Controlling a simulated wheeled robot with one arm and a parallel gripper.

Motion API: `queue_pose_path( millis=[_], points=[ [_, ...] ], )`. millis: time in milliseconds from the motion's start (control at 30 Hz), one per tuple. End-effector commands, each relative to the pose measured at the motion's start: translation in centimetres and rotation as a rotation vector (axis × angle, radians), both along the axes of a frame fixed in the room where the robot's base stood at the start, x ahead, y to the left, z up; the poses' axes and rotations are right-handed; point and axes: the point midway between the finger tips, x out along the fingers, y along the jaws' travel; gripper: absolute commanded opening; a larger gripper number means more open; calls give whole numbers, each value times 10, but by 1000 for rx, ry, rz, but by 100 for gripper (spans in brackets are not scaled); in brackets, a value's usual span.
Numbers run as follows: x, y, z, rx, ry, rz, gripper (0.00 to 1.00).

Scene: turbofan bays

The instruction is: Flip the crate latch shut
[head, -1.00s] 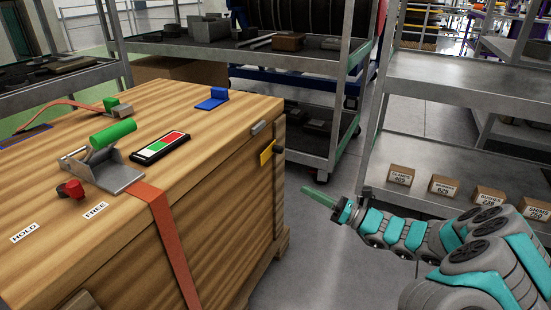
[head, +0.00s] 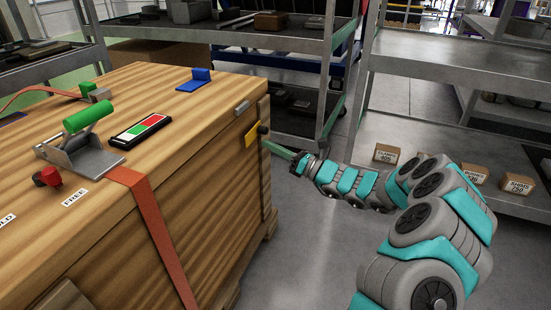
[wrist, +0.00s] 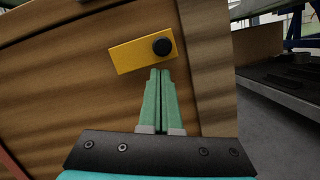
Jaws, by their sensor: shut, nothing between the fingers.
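The wooden crate (head: 190,215) stands at the left in the head view. Its latch is a yellow plate (head: 252,137) with a dark round knob (head: 263,129) on the crate's right side face, near the top edge. In the wrist view the yellow latch plate (wrist: 140,55) lies slightly tilted, with the black knob (wrist: 162,47) at its right end. My gripper (wrist: 160,72) is shut and empty, its green fingertips just below the plate and knob in the picture. I cannot tell whether they touch. In the head view my gripper (head: 266,145) points at the latch from the right.
On the crate top are a green-handled clamp (head: 90,117), a red knob (head: 47,177), a red-and-green panel (head: 141,131), a blue bracket (head: 195,79) and an orange strap (head: 150,215). Metal shelving (head: 450,70) stands behind and right. Grey floor (head: 310,240) right of the crate is open.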

Motion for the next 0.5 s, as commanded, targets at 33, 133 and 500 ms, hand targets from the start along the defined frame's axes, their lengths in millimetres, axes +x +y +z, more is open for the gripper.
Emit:
queue_pose_path(
  millis=[33, 133, 500],
  points=[
    [1, -1, 4, -1, -2, 0, 0],
    [3, -1, 8, -1, -1, -1, 0],
    [3, -1, 9, 0, 1, 1, 0]
  ],
)
